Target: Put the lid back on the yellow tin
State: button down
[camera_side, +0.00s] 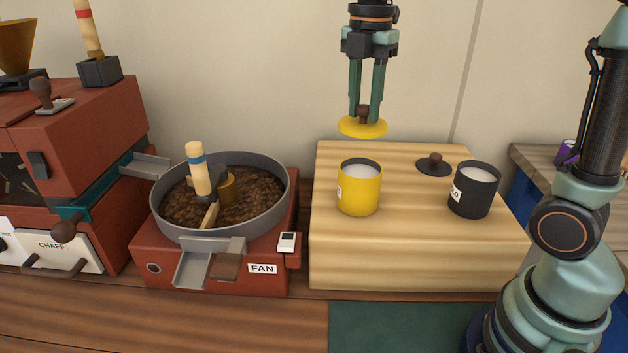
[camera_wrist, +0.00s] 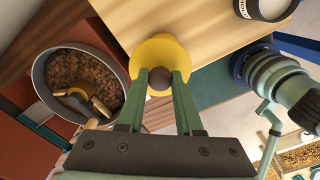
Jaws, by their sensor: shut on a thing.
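The yellow tin (camera_side: 360,191) stands upright and uncovered on the pale wooden block, with pale contents inside and a white label on its left side. The yellow lid (camera_side: 362,128) hangs level in the air above the tin, with a clear gap between them. My gripper (camera_side: 364,112) is shut on the lid's brown knob. In the wrist view my gripper (camera_wrist: 160,78) holds the knob with the yellow lid (camera_wrist: 160,50) beyond it. The lid hides the yellow tin in the wrist view.
A black tin (camera_side: 473,189) stands open at the right of the block (camera_side: 415,260), and its dark lid (camera_side: 434,164) lies behind it. A round pan of brown beans (camera_side: 222,200) with a wooden-handled tool sits left, on a red unit marked FAN. A red machine (camera_side: 85,140) stands further left.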

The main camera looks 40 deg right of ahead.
jog(key=shift+s+a+f, duration=0.5)
jog(key=shift+s+a, duration=0.05)
jog(key=shift+s, duration=0.05)
notch_tip(320, 180, down, 6)
dwell(0.4)
jog(key=shift+f, duration=0.2)
dwell(1.8)
jog(key=c, duration=0.5)
grip_release()
jog(key=shift+o, duration=0.3)
jog(key=o, duration=0.4)
